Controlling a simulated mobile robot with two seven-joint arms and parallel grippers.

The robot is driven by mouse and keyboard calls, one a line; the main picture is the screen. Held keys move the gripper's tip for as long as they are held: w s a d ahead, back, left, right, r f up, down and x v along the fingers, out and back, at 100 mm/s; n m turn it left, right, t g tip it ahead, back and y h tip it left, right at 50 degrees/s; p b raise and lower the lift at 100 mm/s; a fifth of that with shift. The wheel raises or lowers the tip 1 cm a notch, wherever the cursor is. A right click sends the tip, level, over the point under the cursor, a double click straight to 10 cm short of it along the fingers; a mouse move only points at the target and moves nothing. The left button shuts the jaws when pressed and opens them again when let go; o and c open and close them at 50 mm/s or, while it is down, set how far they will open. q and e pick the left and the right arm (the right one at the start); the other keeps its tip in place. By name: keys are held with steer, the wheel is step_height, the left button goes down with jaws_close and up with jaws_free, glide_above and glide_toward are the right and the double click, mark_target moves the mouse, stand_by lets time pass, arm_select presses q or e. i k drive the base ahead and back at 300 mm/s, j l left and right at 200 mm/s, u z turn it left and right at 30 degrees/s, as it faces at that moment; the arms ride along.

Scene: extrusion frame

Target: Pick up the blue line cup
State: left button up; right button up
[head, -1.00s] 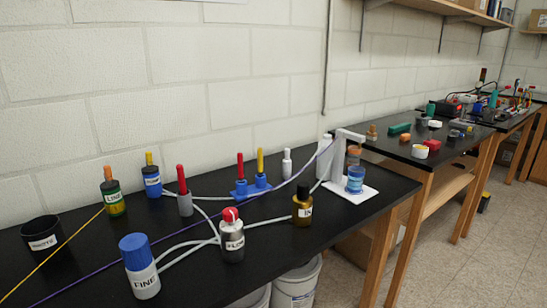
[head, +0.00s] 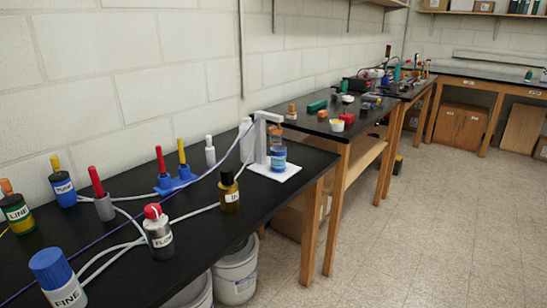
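A blue cup (head: 278,157) with a paler band stands upright on a white base plate (head: 290,173) at the right end of the near black table. A white stand (head: 261,140) rises beside it, its arm reaching over toward a brownish part above the cup. A bottle labelled LINE (head: 16,212), green with an orange top, stands at the left edge. Neither of my grippers is in view.
The near table (head: 215,232) also holds a blue-capped FINE bottle (head: 57,279), a FLOW bottle (head: 158,232), an amber bottle (head: 229,191), tubes and a purple cord. White buckets (head: 236,275) stand below. Floor (head: 420,230) is clear at right.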

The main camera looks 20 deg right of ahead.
mark_target(278, 153)
steer(key=i+l+z, duration=0.1)
steer(key=i+l, duration=0.2)
steer(key=l, duration=0.2)
steer(key=i+l+z, duration=0.15)
steer(key=i+l, duration=0.2)
steer(key=l, duration=0.1)
